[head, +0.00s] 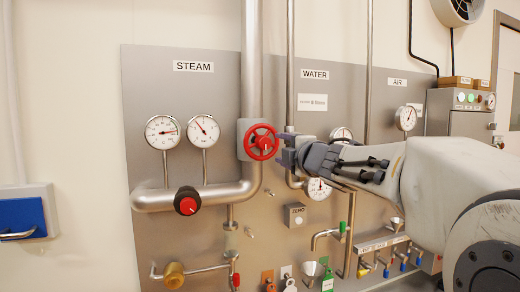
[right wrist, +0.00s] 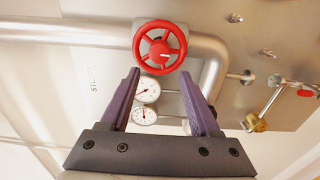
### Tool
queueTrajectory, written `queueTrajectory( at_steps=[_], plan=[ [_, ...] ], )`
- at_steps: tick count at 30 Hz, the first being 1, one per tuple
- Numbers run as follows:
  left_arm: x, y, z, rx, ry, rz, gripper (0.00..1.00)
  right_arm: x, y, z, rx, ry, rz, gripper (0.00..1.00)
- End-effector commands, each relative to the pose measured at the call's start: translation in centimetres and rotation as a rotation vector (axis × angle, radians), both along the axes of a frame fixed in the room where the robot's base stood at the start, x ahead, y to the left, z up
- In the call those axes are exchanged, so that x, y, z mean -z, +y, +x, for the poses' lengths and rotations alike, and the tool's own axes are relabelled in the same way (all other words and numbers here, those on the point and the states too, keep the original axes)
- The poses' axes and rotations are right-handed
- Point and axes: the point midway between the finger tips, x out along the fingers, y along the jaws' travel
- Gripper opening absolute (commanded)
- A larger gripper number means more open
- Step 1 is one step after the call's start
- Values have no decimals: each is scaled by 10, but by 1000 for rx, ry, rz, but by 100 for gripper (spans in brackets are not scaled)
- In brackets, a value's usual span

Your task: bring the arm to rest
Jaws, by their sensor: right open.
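My right gripper (head: 286,150) reaches in from the right in the head view, in front of the panel and just right of the red handwheel (head: 261,142). In the right wrist view, the right gripper (right wrist: 160,85) has its two fingers spread wide with nothing between them. The red handwheel (right wrist: 160,47) shows just beyond the fingertips there, apart from them or nearly so; the exact gap is hard to tell. My left gripper is in neither view.
A grey panel (head: 150,90) carries steam pipes, gauges (head: 162,132) and a red-and-black knob (head: 187,201). Small taps and funnels (head: 312,269) line the lower right. A control box (head: 470,112) stands at the right. A blue-fronted box (head: 22,215) is at the left.

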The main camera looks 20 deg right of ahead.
Motion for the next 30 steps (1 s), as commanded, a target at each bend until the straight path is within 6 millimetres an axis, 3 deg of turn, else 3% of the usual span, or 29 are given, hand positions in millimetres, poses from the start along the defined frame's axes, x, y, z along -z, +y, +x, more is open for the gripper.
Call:
queueTrajectory(
  at_steps=[5,8,11,14,18,20,24,30],
  plan=[
    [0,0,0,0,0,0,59,3,4,1,0,9,18,62],
    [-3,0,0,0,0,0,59,22,21,0,11,59,124,62],
    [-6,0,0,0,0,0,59,67,55,-7,47,189,320,62],
    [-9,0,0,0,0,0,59,126,94,-30,108,376,519,62],
    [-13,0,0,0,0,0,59,205,143,-85,213,658,706,62],
    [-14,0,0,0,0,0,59,235,160,-115,265,779,760,62],
    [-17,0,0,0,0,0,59,295,193,-197,405,1060,826,62],
    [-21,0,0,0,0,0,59,342,210,-306,600,1368,814,62]
  ],
)
